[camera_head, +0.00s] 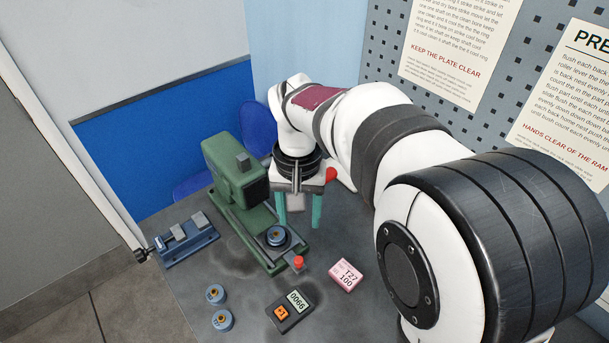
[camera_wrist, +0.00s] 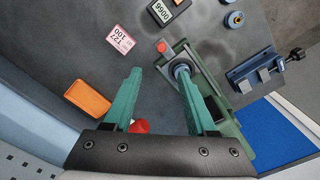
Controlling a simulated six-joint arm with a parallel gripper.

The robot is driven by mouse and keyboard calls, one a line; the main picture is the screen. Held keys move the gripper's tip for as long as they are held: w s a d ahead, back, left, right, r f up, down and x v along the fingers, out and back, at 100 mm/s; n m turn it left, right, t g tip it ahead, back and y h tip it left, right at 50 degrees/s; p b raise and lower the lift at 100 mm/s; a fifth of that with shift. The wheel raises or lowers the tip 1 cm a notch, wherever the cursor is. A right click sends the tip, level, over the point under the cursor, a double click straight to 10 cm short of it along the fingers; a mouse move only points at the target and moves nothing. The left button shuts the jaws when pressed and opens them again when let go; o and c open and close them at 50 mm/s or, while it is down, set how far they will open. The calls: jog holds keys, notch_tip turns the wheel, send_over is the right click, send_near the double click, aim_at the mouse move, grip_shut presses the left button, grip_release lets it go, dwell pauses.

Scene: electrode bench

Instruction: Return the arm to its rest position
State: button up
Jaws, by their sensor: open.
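My gripper (camera_head: 297,207) hangs over the back of the bench, to the right of the green press. Its two teal fingers (camera_wrist: 162,98) are spread apart with nothing between them in the wrist view. My white arm reaches in from the right of the head view and bends down to the gripper. The green press (camera_head: 238,190) stands left of the gripper, with a blue round part (camera_head: 277,237) on its plate. In the wrist view one finger overlaps part of the press (camera_wrist: 215,98).
A blue vise (camera_head: 187,241) stands at the left edge. Two blue round parts (camera_head: 215,293) (camera_head: 222,320), a counter (camera_head: 290,311) and a pink label block (camera_head: 346,274) lie in front. An orange block (camera_wrist: 88,98) and a red round thing (camera_wrist: 140,126) lie near the fingers. The right front bench is clear.

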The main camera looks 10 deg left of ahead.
jog(key=s+d+m+y, duration=0.1)
jog(key=s+d, duration=0.4)
jog(key=s, duration=0.6)
jog(key=s+d+m, duration=0.4)
jog(key=s+d, duration=0.2)
jog(key=s, duration=0.5)
jog(key=shift+d+r+m+y, duration=0.2)
jog(key=shift+m+y, duration=0.1)
jog(key=shift+y, duration=0.1)
